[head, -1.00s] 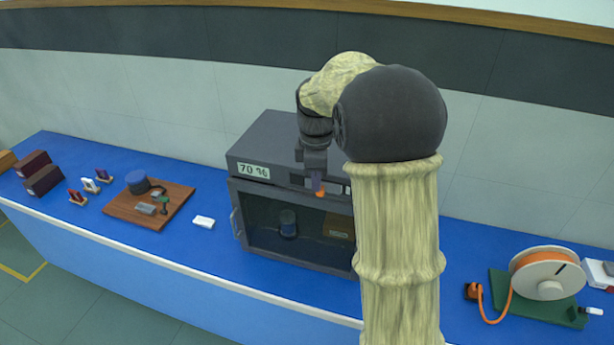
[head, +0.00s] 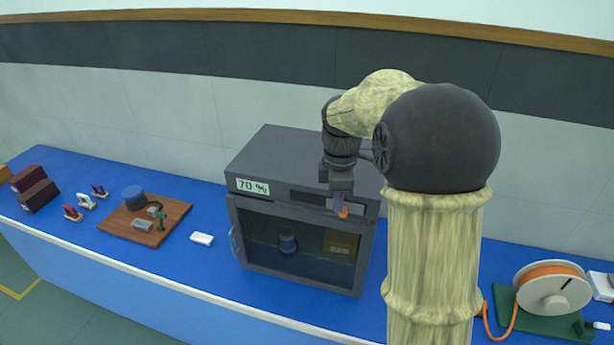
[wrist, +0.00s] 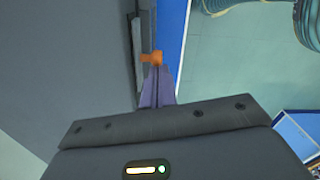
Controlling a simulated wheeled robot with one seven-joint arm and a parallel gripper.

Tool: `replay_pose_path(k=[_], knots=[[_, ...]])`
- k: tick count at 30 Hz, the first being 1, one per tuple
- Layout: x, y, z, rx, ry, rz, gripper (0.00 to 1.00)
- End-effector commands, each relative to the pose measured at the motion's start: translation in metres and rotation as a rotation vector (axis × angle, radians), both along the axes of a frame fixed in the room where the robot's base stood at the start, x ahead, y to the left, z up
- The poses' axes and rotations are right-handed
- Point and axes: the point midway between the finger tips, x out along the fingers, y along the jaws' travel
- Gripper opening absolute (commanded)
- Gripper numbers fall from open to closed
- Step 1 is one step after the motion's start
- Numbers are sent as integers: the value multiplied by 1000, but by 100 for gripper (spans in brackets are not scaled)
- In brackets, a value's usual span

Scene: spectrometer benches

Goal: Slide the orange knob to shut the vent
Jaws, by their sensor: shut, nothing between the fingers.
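The orange knob (head: 343,212) is on the upper front panel of a dark grey cabinet (head: 300,155), toward the right end of that panel. My gripper (head: 338,203) is in front of the panel, pointing down, with its purple fingers shut and empty. In the wrist view the knob (wrist: 151,57) shows right at the tips of the closed fingers (wrist: 156,82), reaching out to their left. The fingers look to be touching it or very close. The vent opening itself cannot be made out clearly; a dark strip (head: 305,197) runs left of the knob.
The cabinet has a "70 %" label (head: 252,186) and a glass door (head: 300,245) with a jar and brown box behind it. A white block (head: 202,238) and wooden board (head: 172,222) lie left. An orange-cable reel (head: 552,290) stands right. Blue bench is clear in front-left.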

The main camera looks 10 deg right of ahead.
Motion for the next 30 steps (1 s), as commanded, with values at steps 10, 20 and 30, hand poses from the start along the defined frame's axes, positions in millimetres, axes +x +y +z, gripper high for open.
replay_pose_path(k=[10,20,30], knots=[[5,22,29,-1,-3,1,0],[7,26,76,-1,-9,-2,0],[6,26,125,-1,-5,-3,0]])
